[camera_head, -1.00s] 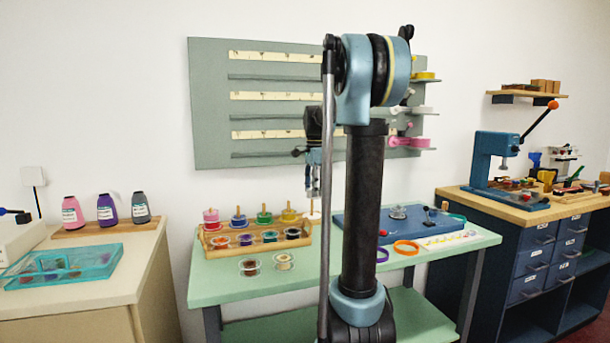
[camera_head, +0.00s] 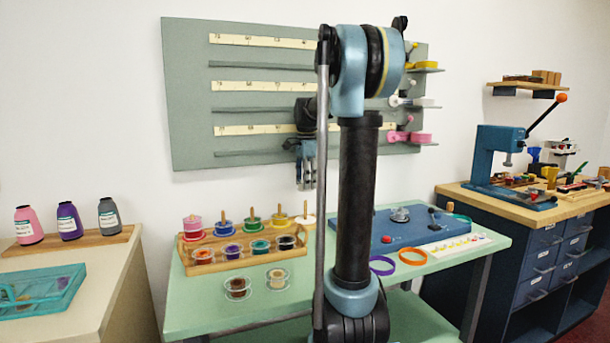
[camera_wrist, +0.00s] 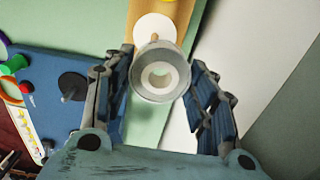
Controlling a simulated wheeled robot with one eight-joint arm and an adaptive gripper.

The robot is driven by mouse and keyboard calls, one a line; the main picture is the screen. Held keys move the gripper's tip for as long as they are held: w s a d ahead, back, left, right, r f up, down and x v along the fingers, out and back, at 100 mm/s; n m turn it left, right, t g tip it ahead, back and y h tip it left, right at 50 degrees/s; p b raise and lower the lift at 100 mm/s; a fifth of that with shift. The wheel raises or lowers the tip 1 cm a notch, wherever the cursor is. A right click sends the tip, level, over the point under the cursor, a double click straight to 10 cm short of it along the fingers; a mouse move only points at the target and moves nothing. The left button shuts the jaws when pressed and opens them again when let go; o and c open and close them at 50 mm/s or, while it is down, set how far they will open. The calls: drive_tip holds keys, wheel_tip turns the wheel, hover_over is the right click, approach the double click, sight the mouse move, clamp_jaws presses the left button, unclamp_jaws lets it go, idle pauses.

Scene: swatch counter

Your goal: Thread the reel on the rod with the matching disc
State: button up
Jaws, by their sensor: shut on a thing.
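My gripper (camera_wrist: 161,58) is shut on a clear-rimmed reel (camera_wrist: 141,86) with a pale, whitish core, seen end-on in the wrist view. Beyond the reel, a short wooden rod (camera_wrist: 154,38) rises from a white disc (camera_wrist: 153,24) on the wooden rack. The reel is apart from the rod and hides part of the disc's near side. In the head view my gripper (camera_head: 305,178) hangs above the rack's right end, over the white disc (camera_head: 305,222). The rack (camera_head: 215,258) also has rods with pink, blue, green and yellow pieces. The held reel is not clear in the head view.
Several coloured reels lie in the rack's front row. Two loose reels, brown (camera_head: 237,289) and cream (camera_head: 278,279), stand in front of it. A blue board (camera_head: 395,238) and purple and orange rings (camera_head: 413,257) lie to the right.

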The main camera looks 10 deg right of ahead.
drive_tip(key=shift+s+a+f, duration=0.1)
drive_tip(key=shift+s+f, duration=0.2)
drive_tip(key=shift+f, duration=0.35)
drive_tip(key=shift+s+a+f, duration=0.1)
drive_tip(key=shift+s+f, duration=0.15)
drive_tip(key=shift+f, duration=0.4)
drive_tip(key=shift+s+f, duration=0.1)
drive_tip(key=shift+f, duration=1.2)
idle(0.9)
drive_tip(key=o, duration=1.1)
drive_tip(key=shift+r, duration=3.5)
